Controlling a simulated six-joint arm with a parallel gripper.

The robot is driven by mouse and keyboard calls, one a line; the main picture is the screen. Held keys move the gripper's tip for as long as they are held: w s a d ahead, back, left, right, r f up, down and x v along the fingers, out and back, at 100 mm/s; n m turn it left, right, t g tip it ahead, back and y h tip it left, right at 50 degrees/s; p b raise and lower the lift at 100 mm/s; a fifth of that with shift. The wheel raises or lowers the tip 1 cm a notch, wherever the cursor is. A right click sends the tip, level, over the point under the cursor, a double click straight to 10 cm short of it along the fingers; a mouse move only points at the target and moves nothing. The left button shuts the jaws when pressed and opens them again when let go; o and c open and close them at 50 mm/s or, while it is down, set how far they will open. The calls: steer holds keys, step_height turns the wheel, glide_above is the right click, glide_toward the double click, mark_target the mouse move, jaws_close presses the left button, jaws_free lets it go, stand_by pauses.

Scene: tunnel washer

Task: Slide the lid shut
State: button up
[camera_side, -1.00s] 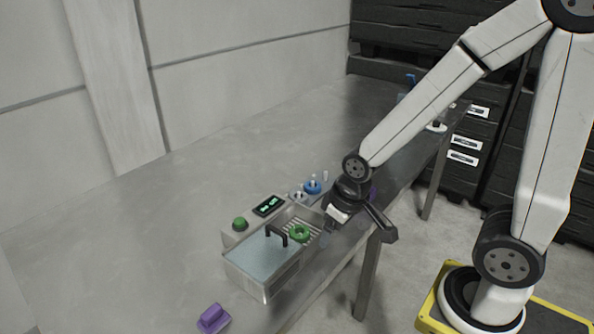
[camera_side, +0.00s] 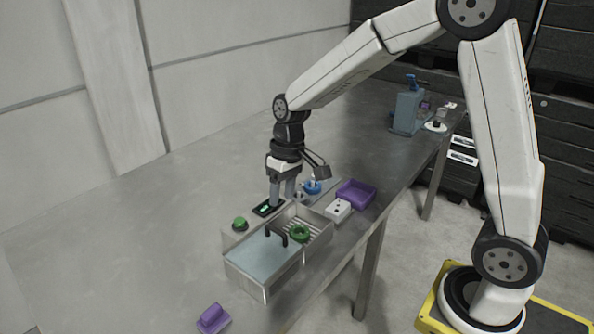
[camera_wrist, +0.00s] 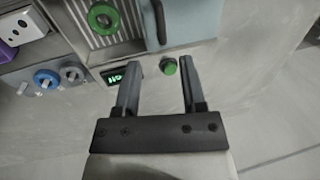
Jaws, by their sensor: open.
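The tunnel washer (camera_side: 262,292) is a grey metal box on the table. Its pale blue lid (camera_side: 262,258) covers the front-left part and has a black handle (camera_side: 276,234). The other part is open and shows a ribbed floor with a green ring (camera_side: 299,233) on it. In the wrist view the lid (camera_wrist: 192,18) and its handle (camera_wrist: 159,22) show at the top, beside the green ring (camera_wrist: 103,17). My gripper (camera_side: 281,205) is open and empty, pointing down over the washer's display side.
The washer's panel has a green button (camera_side: 240,223) and a display (camera_side: 267,207). A blue knob-like piece (camera_side: 313,187), a white block (camera_side: 338,209) and a purple tray (camera_side: 357,193) stand to the right. A purple piece (camera_side: 213,318) lies in front. The table's left side is clear.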

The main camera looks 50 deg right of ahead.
mark_target(276, 229)
steer(key=shift+w, duration=0.1)
steer(key=shift+f, duration=0.1)
steer(key=shift+a+f, duration=0.25)
steer(key=shift+f, duration=1)
steer(key=shift+a+f, duration=0.3)
steer(key=shift+f, duration=0.9)
steer(key=shift+a+f, duration=0.25)
steer(key=shift+f, duration=1)
jaws_close()
